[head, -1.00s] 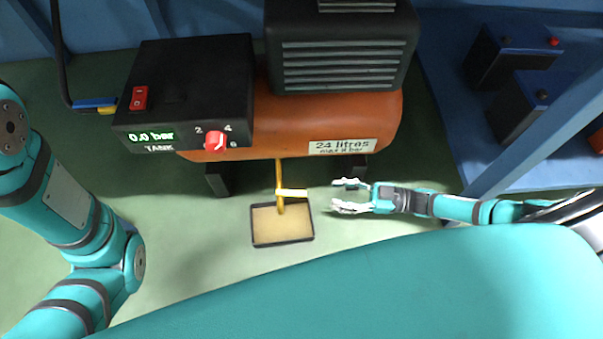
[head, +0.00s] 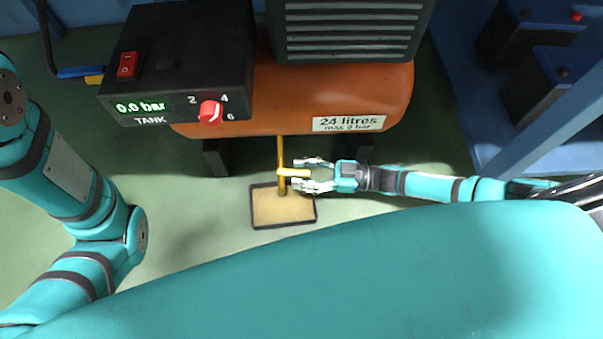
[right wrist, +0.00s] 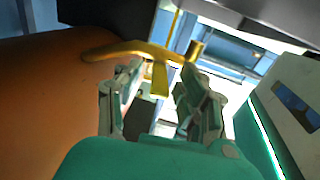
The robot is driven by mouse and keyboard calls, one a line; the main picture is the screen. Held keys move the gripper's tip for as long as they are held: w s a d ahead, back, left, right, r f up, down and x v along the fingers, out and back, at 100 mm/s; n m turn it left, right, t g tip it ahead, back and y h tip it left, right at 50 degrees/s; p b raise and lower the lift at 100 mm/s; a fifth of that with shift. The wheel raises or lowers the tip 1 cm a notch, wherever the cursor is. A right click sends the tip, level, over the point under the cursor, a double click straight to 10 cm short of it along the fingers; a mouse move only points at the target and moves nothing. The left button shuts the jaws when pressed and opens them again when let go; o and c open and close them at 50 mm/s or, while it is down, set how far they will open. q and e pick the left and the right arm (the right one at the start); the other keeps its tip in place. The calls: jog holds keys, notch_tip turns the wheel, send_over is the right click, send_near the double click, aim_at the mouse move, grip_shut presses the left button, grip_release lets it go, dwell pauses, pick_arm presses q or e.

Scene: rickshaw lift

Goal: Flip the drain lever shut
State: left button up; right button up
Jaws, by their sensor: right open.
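The yellow drain pipe (head: 281,152) comes down from the orange tank (head: 285,95). Its yellow lever (head: 294,173) sticks out to the right, across the pipe. My right gripper (head: 300,174) is open, coming from the right, with its fingers on either side of the lever's end. In the right wrist view, the lever (right wrist: 159,80) shows between the two open fingers of the gripper (right wrist: 160,84), below the pipe (right wrist: 125,50). I cannot tell whether a finger touches it. My left arm is at the left; its gripper is out of view.
A shallow dark-rimmed tray (head: 284,226) lies on the floor under the drain. A black control box (head: 180,60) with a 0.0 bar display and red knob (head: 210,112) is on the tank. A blue frame (head: 550,110) stands at the right.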

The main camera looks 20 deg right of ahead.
jog(key=shift+a, duration=0.2)
grip_shut()
dwell(0.4)
